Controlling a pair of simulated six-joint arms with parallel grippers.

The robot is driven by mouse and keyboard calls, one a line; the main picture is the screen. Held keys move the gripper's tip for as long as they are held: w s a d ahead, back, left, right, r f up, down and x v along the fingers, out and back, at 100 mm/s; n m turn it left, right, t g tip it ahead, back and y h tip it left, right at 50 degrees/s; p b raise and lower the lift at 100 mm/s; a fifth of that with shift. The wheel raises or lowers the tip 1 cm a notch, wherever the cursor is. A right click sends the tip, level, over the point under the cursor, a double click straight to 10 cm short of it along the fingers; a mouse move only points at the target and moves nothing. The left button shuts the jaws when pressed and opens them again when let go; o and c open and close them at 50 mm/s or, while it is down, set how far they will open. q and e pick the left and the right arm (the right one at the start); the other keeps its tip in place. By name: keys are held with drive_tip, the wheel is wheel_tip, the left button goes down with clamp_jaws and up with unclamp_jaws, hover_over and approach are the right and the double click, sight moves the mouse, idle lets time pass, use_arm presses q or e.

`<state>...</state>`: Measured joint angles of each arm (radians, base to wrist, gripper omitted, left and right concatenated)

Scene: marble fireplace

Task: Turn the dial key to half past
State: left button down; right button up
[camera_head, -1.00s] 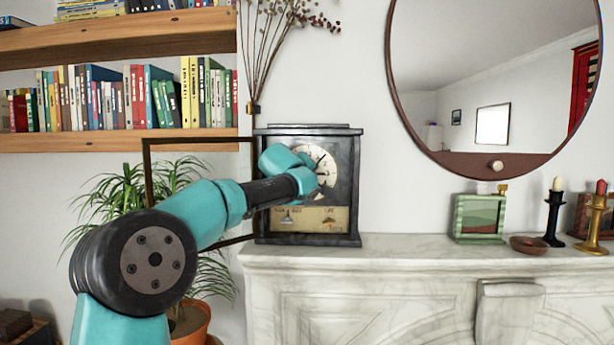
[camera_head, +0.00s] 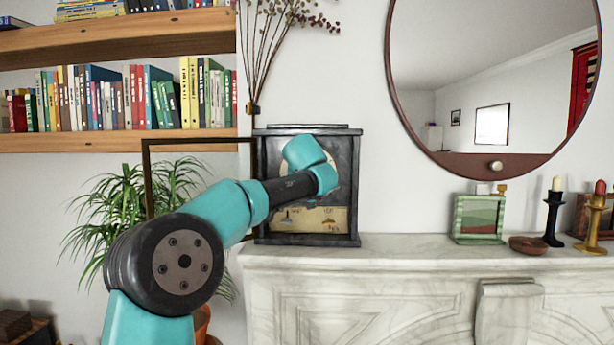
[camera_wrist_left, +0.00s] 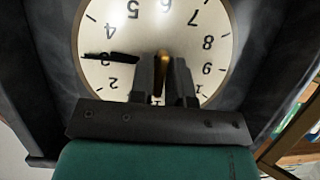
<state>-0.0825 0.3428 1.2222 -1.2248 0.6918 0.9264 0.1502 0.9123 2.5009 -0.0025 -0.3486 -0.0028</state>
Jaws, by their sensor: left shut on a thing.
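A dark-framed clock (camera_head: 354,200) stands on the mantel, with a brass panel (camera_head: 312,220) below its dial. In the head view my left wrist covers most of the dial and hides the fingers. In the left wrist view the cream dial (camera_wrist_left: 180,25) appears upside down. A black hand (camera_wrist_left: 112,57) points at the 3, which it partly covers. My left gripper (camera_wrist_left: 163,68) is at the dial's middle, shut on the brass dial key (camera_wrist_left: 159,82), which shows as a gold sliver between the dark fingers. My right gripper is in neither view.
A green box-like frame (camera_head: 479,218), a small brown bowl (camera_head: 528,245) and candlesticks (camera_head: 553,218) stand to the right on the marble mantel (camera_head: 400,252). A round mirror hangs above. A plant (camera_head: 150,190) and bookshelves are at left. The mantel just right of the clock is clear.

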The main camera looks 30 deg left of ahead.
use_arm(q)
drive_tip(key=m+y, duration=0.2)
drive_tip(key=m, duration=0.1)
drive_tip(key=shift+g, duration=0.3)
drive_tip(key=m+y, duration=0.2)
drive_tip(key=m, duration=0.1)
drive_tip(key=shift+w+d+f, duration=0.1)
drive_tip(key=m+y, duration=0.2)
drive_tip(key=m, duration=0.2)
drive_tip(key=shift+f+m+y, duration=0.1)
drive_tip(key=shift+m+y, duration=0.5)
drive_tip(key=shift+m, duration=0.9)
drive_tip(key=c, duration=1.2)
unclamp_jaws()
